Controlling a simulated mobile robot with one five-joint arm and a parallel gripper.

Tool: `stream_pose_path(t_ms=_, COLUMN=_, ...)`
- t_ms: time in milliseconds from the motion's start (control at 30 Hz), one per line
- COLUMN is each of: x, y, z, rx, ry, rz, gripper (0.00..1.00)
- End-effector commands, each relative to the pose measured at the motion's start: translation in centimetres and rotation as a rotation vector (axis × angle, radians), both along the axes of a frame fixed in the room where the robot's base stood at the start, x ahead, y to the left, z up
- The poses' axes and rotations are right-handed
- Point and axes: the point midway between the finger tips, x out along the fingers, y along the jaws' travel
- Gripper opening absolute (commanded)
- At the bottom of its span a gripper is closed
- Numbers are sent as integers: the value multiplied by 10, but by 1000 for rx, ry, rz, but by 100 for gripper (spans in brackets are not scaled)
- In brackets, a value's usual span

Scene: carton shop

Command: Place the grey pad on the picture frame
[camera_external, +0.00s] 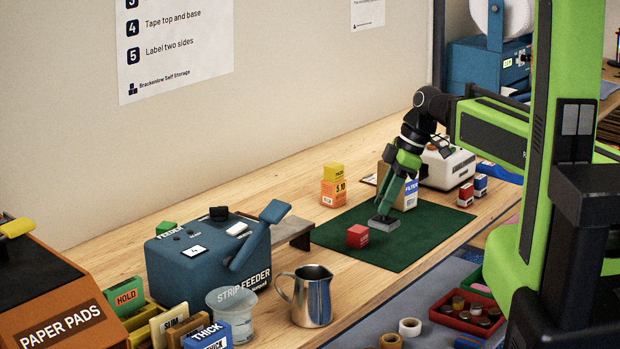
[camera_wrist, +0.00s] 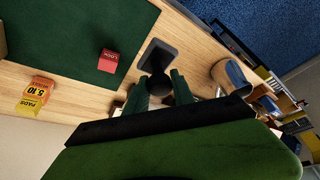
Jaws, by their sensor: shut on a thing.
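My gripper (camera_external: 384,215) is shut on the grey pad (camera_external: 384,224), a small flat block held below the fingertips over the green mat. I cannot tell whether the pad touches the mat. In the wrist view the pad (camera_wrist: 158,54) looks dark, with a round dark knob between the fingers of my gripper (camera_wrist: 158,88). No picture frame can be made out for certain.
A red block (camera_external: 358,236) sits on the green mat (camera_external: 412,240), left of the pad; it also shows in the wrist view (camera_wrist: 108,61). Yellow and orange boxes (camera_external: 333,187) stand behind. The blue strip feeder (camera_external: 205,262) and metal jug (camera_external: 312,298) stand left and front. The mat's right part is clear.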

Motion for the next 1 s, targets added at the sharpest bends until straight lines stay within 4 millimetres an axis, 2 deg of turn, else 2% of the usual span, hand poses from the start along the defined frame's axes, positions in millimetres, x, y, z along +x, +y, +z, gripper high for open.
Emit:
stream_pose_path(t_ms=67, x=7, y=3, z=0, rx=1, ry=1, rz=-9, gripper=0)
stream_pose_path(t_ms=167, x=32, y=15, z=0, rx=1, ry=1, rz=-20, gripper=0)
stream_pose_path(t_ms=400, x=128, y=71, z=7, rx=1, ry=1, rz=-35, gripper=0)
stream_pose_path(t_ms=600, x=196, y=123, z=16, rx=1, ry=0, rz=-30, gripper=0)
stream_pose_path(t_ms=700, x=218, y=144, z=20, rx=1, ry=-2, rz=-21, gripper=0)
stream_pose_path(t_ms=800, x=229, y=159, z=24, rx=0, ry=-2, rz=-13, gripper=0)
stream_pose_path(t_ms=900, x=227, y=169, z=29, rx=0, ry=-3, rz=-1, gripper=0)
stream_pose_path(t_ms=1000, x=223, y=170, z=28, rx=0, ry=-3, rz=3, gripper=0)
